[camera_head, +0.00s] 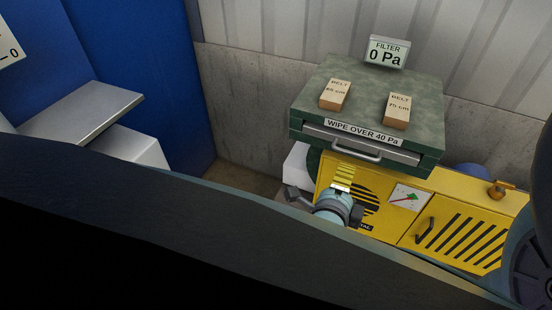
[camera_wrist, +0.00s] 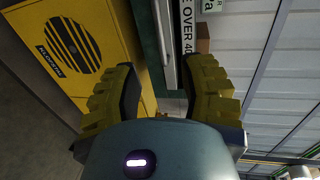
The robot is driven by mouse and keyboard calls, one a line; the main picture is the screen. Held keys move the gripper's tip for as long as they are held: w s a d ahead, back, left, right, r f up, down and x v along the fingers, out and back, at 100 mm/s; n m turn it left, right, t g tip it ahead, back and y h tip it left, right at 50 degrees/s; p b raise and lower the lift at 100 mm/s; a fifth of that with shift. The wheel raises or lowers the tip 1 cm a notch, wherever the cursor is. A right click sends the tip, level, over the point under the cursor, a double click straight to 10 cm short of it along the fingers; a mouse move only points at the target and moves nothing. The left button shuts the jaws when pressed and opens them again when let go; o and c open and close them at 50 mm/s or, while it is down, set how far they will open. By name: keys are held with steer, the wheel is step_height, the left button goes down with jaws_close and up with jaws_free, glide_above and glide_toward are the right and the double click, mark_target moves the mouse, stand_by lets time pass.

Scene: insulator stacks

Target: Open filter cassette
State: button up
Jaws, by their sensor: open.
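The filter cassette (camera_head: 405,155) is a grey metal drawer front with a bar handle (camera_head: 356,150), set in the front of a dark green housing (camera_head: 310,105). It looks shut. My gripper (camera_head: 343,173) is below the handle, in front of the yellow cabinet. In the wrist view my gripper (camera_wrist: 160,70) has its two yellow ribbed fingers spread wide and empty. The metal cassette front (camera_wrist: 170,45) shows between and beyond the fingertips. I cannot tell how far the fingertips are from the handle.
Two belt boxes (camera_head: 335,95) (camera_head: 397,110) lie on the housing top. A display (camera_head: 387,52) behind them reads 0 Pa. The yellow cabinet (camera_head: 460,230) stands below, with a gauge (camera_head: 409,197) and a brass fitting (camera_head: 498,189). A grey ledge (camera_head: 80,107) is at left.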

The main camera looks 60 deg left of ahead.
mark_target(353, 155)
steer(key=p+x, duration=0.2)
steer(key=x, duration=0.6)
steer(key=shift+d+r, duration=0.1)
steer(key=shift+p+x, duration=0.45)
steer(key=shift+x, duration=1.55)
steer(key=shift+w+a, duration=0.2)
steer(key=shift+w, duration=0.2)
jaws_close()
